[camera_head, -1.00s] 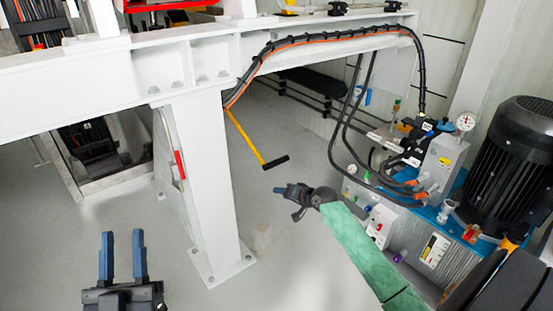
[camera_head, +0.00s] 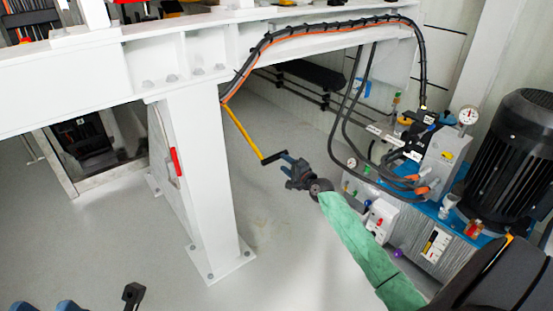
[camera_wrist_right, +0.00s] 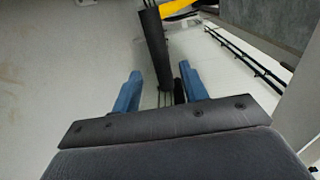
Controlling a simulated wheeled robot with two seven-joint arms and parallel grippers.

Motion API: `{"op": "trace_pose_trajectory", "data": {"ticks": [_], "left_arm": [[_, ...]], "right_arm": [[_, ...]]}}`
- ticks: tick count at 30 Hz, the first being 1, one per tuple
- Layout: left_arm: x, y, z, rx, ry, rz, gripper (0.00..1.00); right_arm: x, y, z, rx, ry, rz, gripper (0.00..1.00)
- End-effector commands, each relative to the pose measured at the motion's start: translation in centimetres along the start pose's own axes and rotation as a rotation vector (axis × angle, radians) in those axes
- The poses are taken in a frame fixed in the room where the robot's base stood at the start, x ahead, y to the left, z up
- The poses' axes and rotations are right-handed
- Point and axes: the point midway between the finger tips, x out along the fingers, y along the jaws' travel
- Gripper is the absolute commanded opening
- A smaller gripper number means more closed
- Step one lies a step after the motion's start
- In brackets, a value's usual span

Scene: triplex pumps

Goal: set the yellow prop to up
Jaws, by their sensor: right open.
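The yellow prop (camera_head: 242,132) is a thin yellow rod hanging at a slant from the white beam, with a black grip (camera_head: 272,158) at its lower end. My right gripper (camera_head: 284,161) is open at that black grip. In the right wrist view, the black grip (camera_wrist_right: 153,45) reaches down between the two blue fingers (camera_wrist_right: 160,85), with a gap to the fingers visible; the yellow rod (camera_wrist_right: 180,7) shows at the top. Whether a finger touches the grip cannot be told. My left gripper (camera_head: 44,306) shows only its parted blue fingertips at the bottom left edge, empty.
A white post (camera_head: 200,180) with a red handle (camera_head: 175,161) stands left of the prop. Black hoses, a pump unit with a gauge (camera_head: 468,115) and a black motor (camera_head: 515,150) stand at the right. The grey floor below the prop is clear.

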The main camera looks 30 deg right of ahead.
Motion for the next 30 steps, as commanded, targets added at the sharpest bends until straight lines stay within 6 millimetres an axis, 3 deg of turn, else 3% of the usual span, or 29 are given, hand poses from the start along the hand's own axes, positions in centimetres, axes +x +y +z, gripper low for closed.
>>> {"op": "trace_pose_trajectory", "data": {"ticks": [12,27,30], "left_arm": [[-1.4,0.2,0.2,0.005,-0.017,0.016,0.36],[-1.7,0.2,0.2,0.007,-0.024,0.022,0.36],[-1.7,0.2,0.2,0.007,-0.023,0.021,0.36]], "right_arm": [[5.0,0.1,0.0,-0.002,0.000,0.000,0.44],[6.1,0.0,0.0,-0.003,-0.001,0.000,0.44],[6.1,0.0,0.0,-0.003,-0.001,0.000,0.26]]}}
